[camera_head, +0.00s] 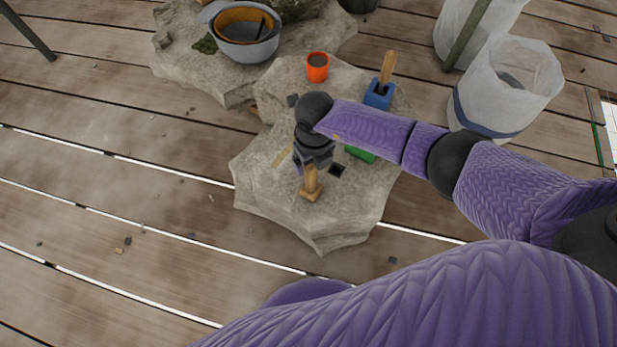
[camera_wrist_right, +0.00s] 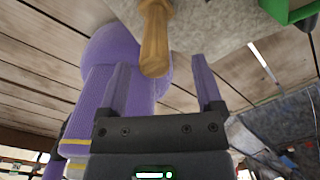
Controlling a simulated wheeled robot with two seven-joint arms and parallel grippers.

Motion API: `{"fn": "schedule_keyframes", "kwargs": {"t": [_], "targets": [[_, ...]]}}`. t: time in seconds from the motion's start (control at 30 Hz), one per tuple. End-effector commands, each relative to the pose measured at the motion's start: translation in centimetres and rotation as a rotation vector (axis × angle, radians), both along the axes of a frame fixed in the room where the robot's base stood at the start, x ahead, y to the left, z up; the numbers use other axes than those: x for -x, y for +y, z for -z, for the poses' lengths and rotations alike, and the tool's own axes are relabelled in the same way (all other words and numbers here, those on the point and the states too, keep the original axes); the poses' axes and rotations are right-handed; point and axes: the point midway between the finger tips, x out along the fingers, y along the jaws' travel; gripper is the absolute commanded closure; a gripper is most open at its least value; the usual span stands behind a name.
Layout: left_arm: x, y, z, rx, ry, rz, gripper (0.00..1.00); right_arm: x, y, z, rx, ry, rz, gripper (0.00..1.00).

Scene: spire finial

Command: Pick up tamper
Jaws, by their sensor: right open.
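The tamper, which I take to be the wooden tool (camera_head: 311,187) with an upright handle and a wider foot, stands on the near part of the pale stone slab (camera_head: 340,215). Its tapered wooden handle (camera_wrist_right: 155,45) also shows in the right wrist view. My right gripper (camera_head: 312,167) is just above and beside it, pointing down. In the wrist view its two purple fingers (camera_wrist_right: 160,66) are apart, and the handle end appears between them. I cannot tell whether they touch it. My left gripper is not in view.
A green object (camera_head: 360,154) and a dark square piece (camera_head: 337,170) lie close by on the slab. An orange cup (camera_head: 317,72) and a blue block (camera_head: 378,96) with a wooden handle stand farther back. A grey bucket (camera_head: 245,50) and white sacks (camera_head: 510,85) are beyond.

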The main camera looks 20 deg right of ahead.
Motion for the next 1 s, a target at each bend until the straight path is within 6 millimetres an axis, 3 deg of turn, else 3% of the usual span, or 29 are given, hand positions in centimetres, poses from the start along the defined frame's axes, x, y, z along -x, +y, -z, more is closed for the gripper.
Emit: {"fn": "schedule_keyframes", "kwargs": {"t": [0.03, 0.23, 0.47, 0.87, 1.0], "targets": [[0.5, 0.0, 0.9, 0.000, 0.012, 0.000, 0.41, 0.1, 0.1, 1.5, -0.002, 0.007, 0.000, 0.15], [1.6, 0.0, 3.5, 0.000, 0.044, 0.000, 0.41, 0.3, 0.6, 5.4, -0.003, 0.009, 0.001, 0.15], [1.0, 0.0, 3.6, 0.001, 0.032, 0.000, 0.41, 0.1, 0.5, 5.2, -0.003, 0.001, 0.001, 0.15], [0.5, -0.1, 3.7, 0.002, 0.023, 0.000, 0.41, 0.1, 0.5, 5.2, -0.003, 0.001, 0.001, 0.98], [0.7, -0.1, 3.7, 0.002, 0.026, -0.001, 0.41, 0.1, 0.5, 5.2, -0.003, 0.001, 0.001, 1.00]]}}
